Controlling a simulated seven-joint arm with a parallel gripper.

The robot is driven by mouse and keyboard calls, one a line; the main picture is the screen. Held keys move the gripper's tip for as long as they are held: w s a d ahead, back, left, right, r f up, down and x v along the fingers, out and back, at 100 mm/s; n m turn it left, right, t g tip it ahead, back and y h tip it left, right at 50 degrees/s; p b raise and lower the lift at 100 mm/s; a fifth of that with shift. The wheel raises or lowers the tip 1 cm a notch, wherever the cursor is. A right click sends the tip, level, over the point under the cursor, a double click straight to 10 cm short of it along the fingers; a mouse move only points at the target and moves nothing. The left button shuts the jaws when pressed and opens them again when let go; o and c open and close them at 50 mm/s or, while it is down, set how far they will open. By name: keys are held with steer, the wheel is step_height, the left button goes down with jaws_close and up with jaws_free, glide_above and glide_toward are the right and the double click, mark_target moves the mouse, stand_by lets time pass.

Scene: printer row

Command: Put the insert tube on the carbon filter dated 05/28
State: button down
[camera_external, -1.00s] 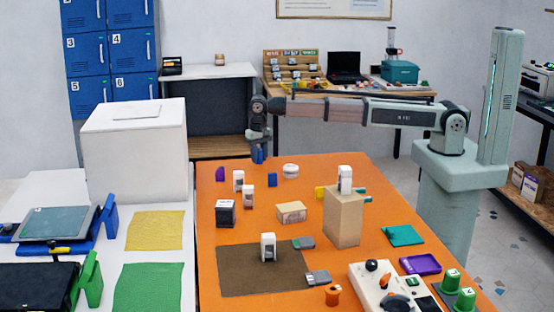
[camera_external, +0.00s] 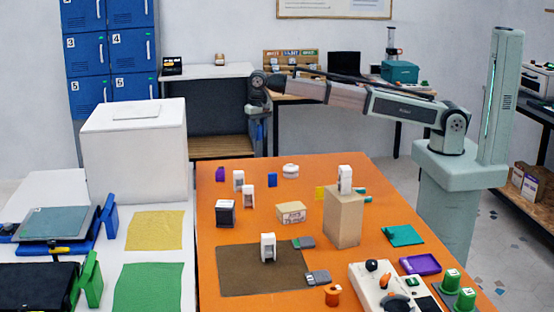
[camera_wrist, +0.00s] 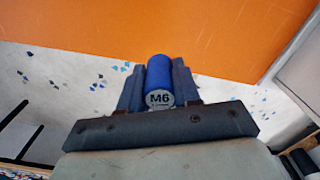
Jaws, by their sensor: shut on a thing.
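My gripper (camera_wrist: 159,88) is shut on a blue cylinder (camera_wrist: 172,75) marked M6 on its end, possibly the insert tube. In the external view my gripper (camera_external: 257,128) hangs beyond the table's back edge, above its height. White box-like units, possibly carbon filters, stand on the orange table: two at the back left (camera_external: 238,180) (camera_external: 248,195), one on the brown mat (camera_external: 268,247) and one on a tan block (camera_external: 345,179). A dark-sided white unit (camera_external: 225,213) stands at the left. No date is readable on any of them.
The tall tan block (camera_external: 343,219) is an obstacle. A large white box (camera_external: 135,155) stands left.

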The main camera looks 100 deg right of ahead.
steer(key=w+a+r+n, duration=0.1)
steer(key=w+a+n, duration=0.15)
steer(key=a, duration=1.45)
step_height(320, 180, up, 6)
steer(key=n, duration=0.4)
glide_above(225, 203)
steer(key=shift+a+f, duration=0.1)
steer(key=shift+f, duration=4.7)
steer(key=shift+f, duration=0.1)
steer(key=c, duration=0.8)
jaws_free()
